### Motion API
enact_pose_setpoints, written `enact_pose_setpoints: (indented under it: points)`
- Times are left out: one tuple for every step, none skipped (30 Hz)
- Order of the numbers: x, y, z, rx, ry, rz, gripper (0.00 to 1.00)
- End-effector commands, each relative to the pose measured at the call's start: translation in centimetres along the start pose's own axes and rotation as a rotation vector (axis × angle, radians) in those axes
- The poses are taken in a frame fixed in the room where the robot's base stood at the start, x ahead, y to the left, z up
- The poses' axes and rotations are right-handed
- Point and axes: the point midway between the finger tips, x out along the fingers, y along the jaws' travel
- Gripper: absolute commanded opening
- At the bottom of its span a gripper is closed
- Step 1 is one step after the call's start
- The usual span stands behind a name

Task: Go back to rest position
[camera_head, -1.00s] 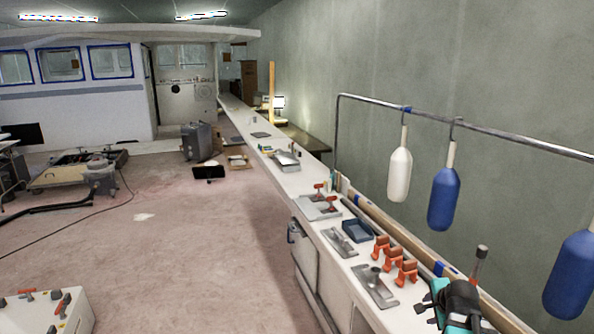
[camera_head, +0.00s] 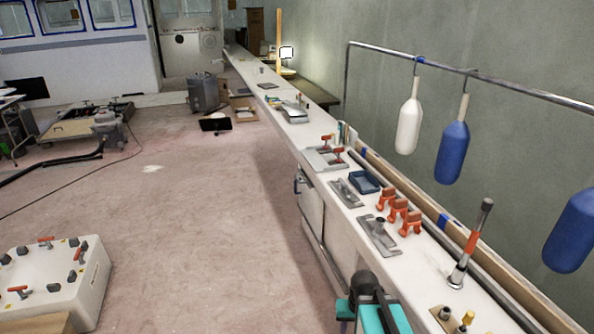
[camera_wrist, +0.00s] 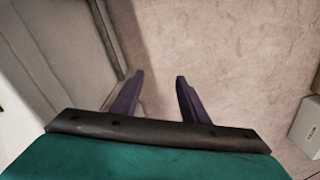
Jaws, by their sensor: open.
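My gripper (camera_wrist: 157,85) shows in the wrist view with its two dark fingers apart and nothing between them. Behind the fingers are the pinkish floor (camera_wrist: 230,50) and a pale panelled surface at the left. In the head view, part of my arm with its teal section is at the bottom centre, by the front side of the long white counter (camera_head: 408,262). The fingertips cannot be made out there.
The counter holds orange clamps (camera_head: 398,212), a blue tray (camera_head: 364,182), metal plates and an upright orange-and-grey tool (camera_head: 467,243). Bottles hang from a rail (camera_head: 480,80) at the right. A white box with red handles (camera_head: 55,280) stands lower left. The middle floor is clear.

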Motion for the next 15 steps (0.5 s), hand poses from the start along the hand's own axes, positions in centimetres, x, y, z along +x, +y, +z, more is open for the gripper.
enact_pose_setpoints:
  points:
    - [0.5,-0.6,0.7,-0.047,-0.018,0.006,0.41]
    - [0.8,-0.9,1.0,-0.075,-0.029,0.009,0.41]
    - [1.7,-0.7,1.5,-0.077,-0.039,0.010,0.41]
    - [2.3,-0.7,1.9,-0.074,-0.046,0.009,0.41]
    - [2.7,-0.6,2.2,-0.072,-0.053,0.009,0.41]
    - [3.4,-0.6,2.6,-0.071,-0.062,0.010,0.41]
    - [4.0,-0.5,3.0,-0.071,-0.070,0.010,0.41]
    - [4.5,-0.5,3.3,-0.070,-0.078,0.010,0.41]
    - [5.3,-0.5,3.9,-0.070,-0.089,0.010,0.41]
    - [5.9,-0.4,4.3,-0.069,-0.098,0.010,0.41]
    - [6.5,-0.4,4.7,-0.069,-0.107,0.011,0.41]
    - [7.4,-0.3,5.4,-0.068,-0.120,0.011,0.41]
    - [8.0,-0.3,5.9,-0.068,-0.130,0.011,0.41]
    - [8.8,-0.2,6.4,-0.068,-0.142,0.012,0.41]
    - [9.8,-0.2,7.2,-0.067,-0.157,0.012,0.41]
